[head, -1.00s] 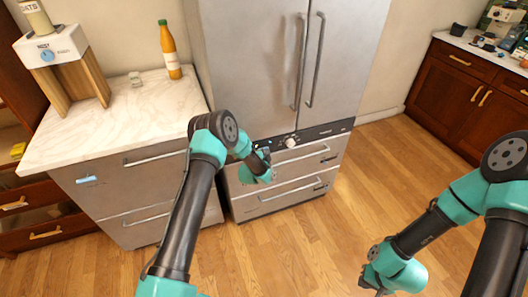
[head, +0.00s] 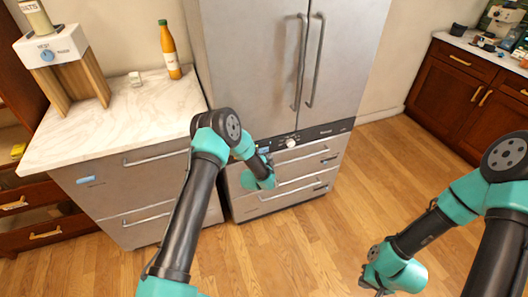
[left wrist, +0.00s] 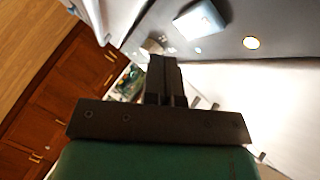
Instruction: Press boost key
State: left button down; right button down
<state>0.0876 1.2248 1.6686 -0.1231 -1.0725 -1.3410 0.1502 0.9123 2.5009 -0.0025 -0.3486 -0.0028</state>
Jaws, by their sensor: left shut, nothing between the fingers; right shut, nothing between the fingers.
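A dark control panel (head: 325,132) runs across the steel appliance between its tall doors and lower drawers. It has a pale knob (head: 291,143) and a small blue display (head: 263,150). In the left wrist view the display (left wrist: 200,19) is large, with a round lit yellowish spot (left wrist: 251,43) and small pale marks (left wrist: 171,49) near it. I cannot read which key is boost. My left gripper (head: 269,160) is shut and empty, close in front of the panel; its fingers (left wrist: 163,62) point towards it. Whether they touch is unclear. My right gripper (head: 371,284) is shut and empty, low over the floor.
A marble counter (head: 120,125) at the left holds an orange bottle (head: 171,52) and a dispenser with a blue knob (head: 47,55). Drawer handles (head: 300,157) project below the panel. Wood floor (head: 325,235) is clear between the arms.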

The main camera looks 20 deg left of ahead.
pick_arm(q)
jog(key=s+d, duration=0.2)
jog(key=shift+s, duration=0.3)
dwell(0.8)
jog(key=s+a+f+n+g+h, duration=0.1)
jog(key=s+n+g, duration=0.6)
jog(key=s, duration=1.3)
jog(key=s+f+n+g+h, duration=0.1)
jog(key=s+n+g, duration=0.6)
jog(key=s, duration=1.2)
jog(key=shift+s+a+n+g, duration=0.3)
jog(key=shift+s+a, duration=0.05)
